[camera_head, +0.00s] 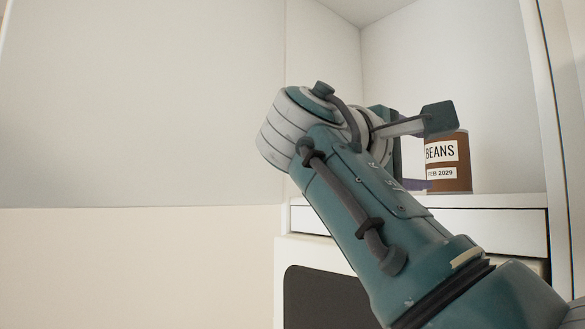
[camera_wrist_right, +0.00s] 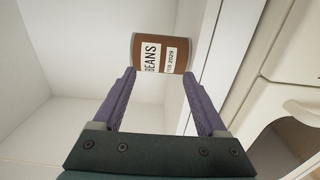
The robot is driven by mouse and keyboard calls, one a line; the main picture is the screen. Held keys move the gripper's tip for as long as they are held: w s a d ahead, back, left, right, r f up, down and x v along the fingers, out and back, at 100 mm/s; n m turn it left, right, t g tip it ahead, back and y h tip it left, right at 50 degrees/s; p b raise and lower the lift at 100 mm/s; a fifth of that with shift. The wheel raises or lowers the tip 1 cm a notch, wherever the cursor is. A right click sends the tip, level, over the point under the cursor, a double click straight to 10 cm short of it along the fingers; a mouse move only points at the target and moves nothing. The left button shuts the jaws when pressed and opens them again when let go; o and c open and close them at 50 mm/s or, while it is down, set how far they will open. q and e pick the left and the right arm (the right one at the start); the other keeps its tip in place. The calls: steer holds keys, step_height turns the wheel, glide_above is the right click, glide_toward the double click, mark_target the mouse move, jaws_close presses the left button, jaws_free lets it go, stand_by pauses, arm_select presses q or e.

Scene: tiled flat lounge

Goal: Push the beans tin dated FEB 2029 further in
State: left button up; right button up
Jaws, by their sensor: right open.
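The brown beans tin (camera_head: 461,172) has white labels reading BEANS and FEB 2029. It stands upright on a white shelf, right of my right wrist in the head view. It also shows in the wrist view (camera_wrist_right: 153,22), turned sideways by the camera. My right gripper (camera_wrist_right: 159,75) is open, with its two purple fingers pointing at the tin. The tin appears just beyond the fingertips, and I cannot tell whether they touch it. In the head view my arm hides most of this gripper, with a bit of purple finger (camera_head: 415,184) showing beside the tin. My left gripper is not in view.
The tin stands in a white alcove with a back wall (camera_head: 480,60) and side walls. The shelf front edge (camera_head: 500,200) runs below, with a white drawer-like panel (camera_head: 490,222) under it. A dark panel (camera_head: 320,298) is lower down. The shelf right of the tin looks clear.

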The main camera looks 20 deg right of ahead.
mark_target(439, 162)
steer(key=shift+x, duration=7.25)
steer(key=shift+b+v, duration=0.45)
steer(key=shift+v, duration=4.65)
